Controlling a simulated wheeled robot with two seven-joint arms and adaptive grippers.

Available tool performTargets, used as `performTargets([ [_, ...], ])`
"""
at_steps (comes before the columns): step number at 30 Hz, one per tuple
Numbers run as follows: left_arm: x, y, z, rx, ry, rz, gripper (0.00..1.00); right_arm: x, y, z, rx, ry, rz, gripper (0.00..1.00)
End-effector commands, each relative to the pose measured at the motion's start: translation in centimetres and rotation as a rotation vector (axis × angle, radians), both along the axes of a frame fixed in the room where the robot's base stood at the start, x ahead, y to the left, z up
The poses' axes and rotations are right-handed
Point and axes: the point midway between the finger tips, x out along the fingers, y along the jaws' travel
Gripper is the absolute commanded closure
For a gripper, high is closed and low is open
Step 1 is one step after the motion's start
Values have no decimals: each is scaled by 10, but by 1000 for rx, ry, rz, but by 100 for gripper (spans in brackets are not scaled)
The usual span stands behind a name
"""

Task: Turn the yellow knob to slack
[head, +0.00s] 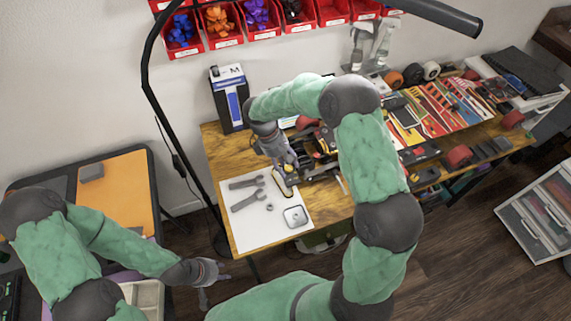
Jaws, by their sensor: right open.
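My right gripper (288,163) reaches over the workbench (228,160) from above, beside a dark mechanism (318,150) with small yellow and red parts. Its fingers are apart and point down at the near left end of that mechanism. A small dark and yellow piece (291,180) lies just below the fingertips; I cannot tell whether it is the yellow knob or whether the fingers touch it. My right arm hides part of the mechanism. My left gripper (213,285) hangs over the floor left of the bench, open and empty.
A white mat (262,232) holds two grey wrenches (247,183), a small nut and a square metal tin (295,216). A blue and white box (229,98) stands at the back left. Skateboard decks and wheels (440,105) crowd the right. A lamp pole (180,150) rises at the left.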

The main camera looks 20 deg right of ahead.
Motion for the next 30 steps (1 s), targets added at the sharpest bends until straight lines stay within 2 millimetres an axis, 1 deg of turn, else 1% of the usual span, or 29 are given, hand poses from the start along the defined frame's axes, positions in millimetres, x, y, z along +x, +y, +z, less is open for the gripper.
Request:
performTargets([
  [2,0,0,0,0,0,0,63,0,0,0,0,0,0,50],
  [3,0,0,0,0,0,0,63,0,0,0,0,0,0,56],
  [5,0,0,0,0,0,0,63,0,0,0,0,0,0,73],
  [6,0,0,0,0,0,0,63,0,0,0,0,0,0,84],
  [8,0,0,0,0,0,0,63,0,0,0,1,-1,0,100],
  [15,0,0,1,0,0,0,63,0,1,0,2,-1,-7,100],
  [20,0,0,4,0,0,0,63,0,1,0,4,1,-50,100],
  [23,0,0,7,0,0,0,63,1,1,0,4,0,-100,100],
  [30,0,0,18,0,0,0,63,2,-1,0,5,0,-279,100],
])
